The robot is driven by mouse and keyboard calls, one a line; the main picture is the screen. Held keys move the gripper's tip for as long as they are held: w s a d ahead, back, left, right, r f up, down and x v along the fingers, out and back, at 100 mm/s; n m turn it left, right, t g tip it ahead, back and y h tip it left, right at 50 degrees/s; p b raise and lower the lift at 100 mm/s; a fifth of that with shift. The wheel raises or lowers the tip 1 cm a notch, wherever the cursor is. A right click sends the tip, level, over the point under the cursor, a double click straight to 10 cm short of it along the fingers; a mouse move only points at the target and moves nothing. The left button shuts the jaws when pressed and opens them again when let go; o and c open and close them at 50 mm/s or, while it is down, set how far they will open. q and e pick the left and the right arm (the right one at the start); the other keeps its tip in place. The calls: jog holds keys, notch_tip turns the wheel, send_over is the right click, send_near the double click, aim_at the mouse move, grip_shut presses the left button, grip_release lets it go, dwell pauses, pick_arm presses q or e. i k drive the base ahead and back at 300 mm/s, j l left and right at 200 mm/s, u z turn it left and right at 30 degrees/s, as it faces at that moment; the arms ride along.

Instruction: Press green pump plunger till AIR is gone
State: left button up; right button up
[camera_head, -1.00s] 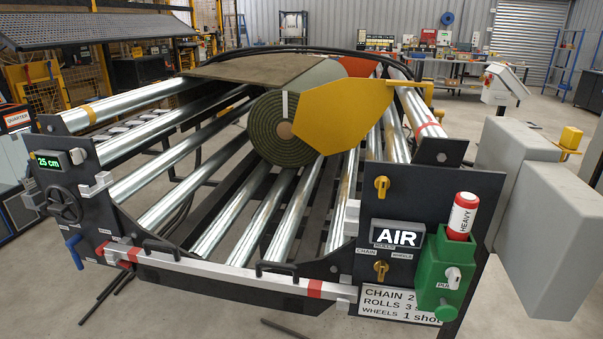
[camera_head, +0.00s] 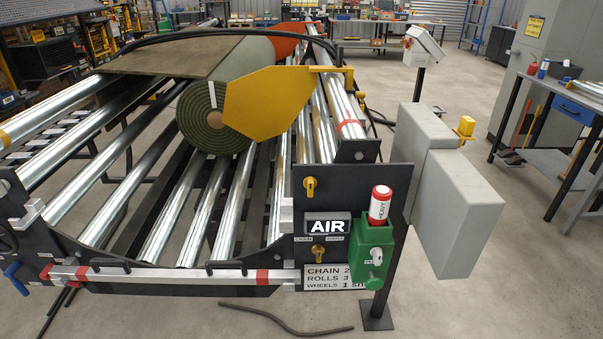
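The green pump (camera_head: 372,247) is mounted on the right part of the dark front panel (camera_head: 306,181). A red and white bottle marked HEAVY (camera_head: 380,205) stands upside down in its top. A pale knob (camera_head: 376,256) is on its front, and a round green plunger (camera_head: 374,283) sticks out at its bottom. The display (camera_head: 327,225) left of the pump reads AIR in white letters. Neither of my grippers is in view.
A sign (camera_head: 333,277) below the display lists CHAIN, ROLLS and WHEELS. Yellow valve handles (camera_head: 310,188) stick out of the panel. Grey boxes (camera_head: 455,205) stand right of the pump. A dark hose (camera_head: 287,321) lies on the floor in front. The floor at lower right is clear.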

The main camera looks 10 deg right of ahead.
aim_at(374, 284)
jog(key=l+z, duration=0.2)
jog(key=z, duration=0.75)
